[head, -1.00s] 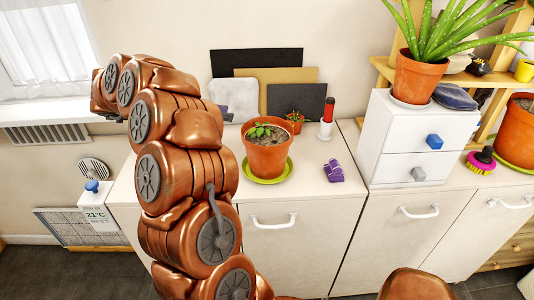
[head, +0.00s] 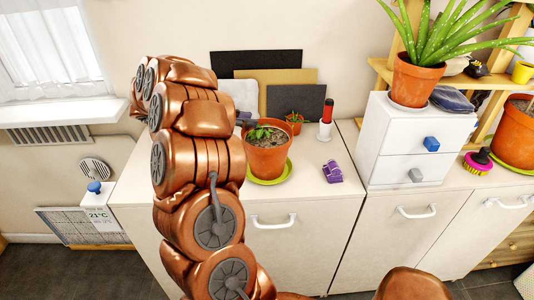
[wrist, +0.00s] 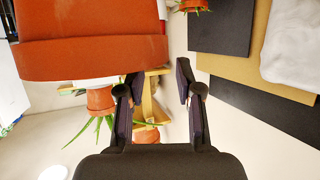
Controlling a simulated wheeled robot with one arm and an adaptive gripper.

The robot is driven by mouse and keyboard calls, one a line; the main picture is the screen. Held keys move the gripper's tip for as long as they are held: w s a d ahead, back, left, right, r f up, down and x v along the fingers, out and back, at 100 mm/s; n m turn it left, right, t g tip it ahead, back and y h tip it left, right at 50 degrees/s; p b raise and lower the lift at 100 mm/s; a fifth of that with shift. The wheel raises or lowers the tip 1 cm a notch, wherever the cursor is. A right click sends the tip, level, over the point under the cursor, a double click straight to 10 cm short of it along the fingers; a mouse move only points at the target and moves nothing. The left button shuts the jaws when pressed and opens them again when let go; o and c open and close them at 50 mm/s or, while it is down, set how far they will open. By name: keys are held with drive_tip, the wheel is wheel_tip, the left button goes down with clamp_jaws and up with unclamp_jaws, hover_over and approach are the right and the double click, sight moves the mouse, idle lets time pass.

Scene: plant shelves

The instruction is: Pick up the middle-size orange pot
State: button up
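An orange pot (head: 268,160) with a small leafy plant stands upright on a green saucer (head: 286,173) on the white cabinet. It is larger than the small orange pot (head: 296,128) behind it. In the wrist view, a large orange pot (wrist: 95,58) fills the upper left, close beside my gripper. My gripper (wrist: 154,80) is open, with nothing between its dark fingers. In the head view, my arm hides most of the gripper; a dark part shows just left of the plant. The small pot also shows at the top of the wrist view (wrist: 193,4).
An aloe in an orange pot (head: 415,82) stands on a white drawer box (head: 420,135). Dark and tan boards (head: 297,101) lean on the wall. A red-and-white bottle (head: 326,122) and purple object (head: 332,171) stand right of the pot. Another orange pot (head: 515,135) is far right.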

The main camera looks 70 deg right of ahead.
drive_tip(key=shift+p+x, duration=0.6)
drive_tip(key=shift+x, duration=1.55)
drive_tip(key=shift+w+f, duration=0.1)
drive_tip(key=shift+f, duration=0.05)
drive_tip(key=shift+c, duration=0.2)
clamp_jaws()
